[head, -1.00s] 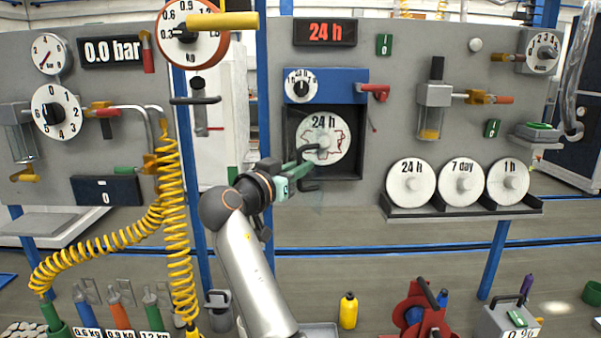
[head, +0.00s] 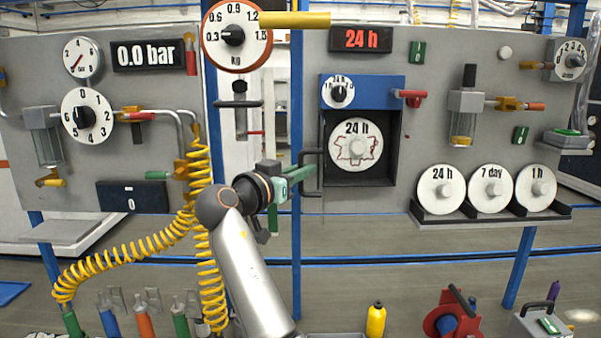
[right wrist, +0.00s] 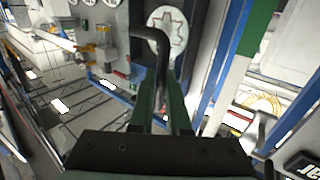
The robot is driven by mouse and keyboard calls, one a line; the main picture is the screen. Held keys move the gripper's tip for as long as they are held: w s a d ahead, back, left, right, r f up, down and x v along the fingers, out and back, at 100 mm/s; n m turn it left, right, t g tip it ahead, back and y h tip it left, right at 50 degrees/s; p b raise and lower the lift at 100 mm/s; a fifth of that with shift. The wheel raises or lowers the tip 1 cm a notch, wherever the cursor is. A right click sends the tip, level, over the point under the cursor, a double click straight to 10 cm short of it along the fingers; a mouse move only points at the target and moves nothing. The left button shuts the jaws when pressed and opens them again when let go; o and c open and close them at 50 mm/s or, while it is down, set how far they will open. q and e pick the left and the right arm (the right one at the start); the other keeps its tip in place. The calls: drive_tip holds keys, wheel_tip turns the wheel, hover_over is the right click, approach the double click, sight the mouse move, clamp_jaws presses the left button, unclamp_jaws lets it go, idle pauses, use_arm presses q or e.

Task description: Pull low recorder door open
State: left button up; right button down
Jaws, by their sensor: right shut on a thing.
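The recorder has a blue upper part (head: 380,92) with a small dial and a dark lower recess (head: 390,165) holding a white 24 h disc (head: 355,147). The low door's dark bar handle (head: 312,152) stands out just left of the recess. The door panel itself is hard to make out; the recess looks uncovered. My right gripper (head: 308,174) has green fingers shut on the handle. In the right wrist view the black handle (right wrist: 161,50) rises from between the two fingers (right wrist: 163,105), with the disc behind it. My left gripper is not in view.
A red handle (head: 410,95) sticks out right of the blue part. A blue post (head: 297,245) stands behind my right gripper. A shelf (head: 488,215) with several white discs is at right. A yellow coiled hose (head: 130,245) hangs at left.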

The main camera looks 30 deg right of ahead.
idle(0.4)
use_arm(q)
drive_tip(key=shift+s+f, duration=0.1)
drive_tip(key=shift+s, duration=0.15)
use_arm(e)
drive_tip(key=c, duration=0.9)
unclamp_jaws()
use_arm(q)
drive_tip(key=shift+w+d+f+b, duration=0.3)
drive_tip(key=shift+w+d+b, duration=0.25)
drive_tip(key=shift+b, duration=0.35)
use_arm(e)
drive_tip(key=v, duration=1.2)
drive_tip(key=shift+s+a, duration=0.1)
drive_tip(key=shift+a, duration=0.15)
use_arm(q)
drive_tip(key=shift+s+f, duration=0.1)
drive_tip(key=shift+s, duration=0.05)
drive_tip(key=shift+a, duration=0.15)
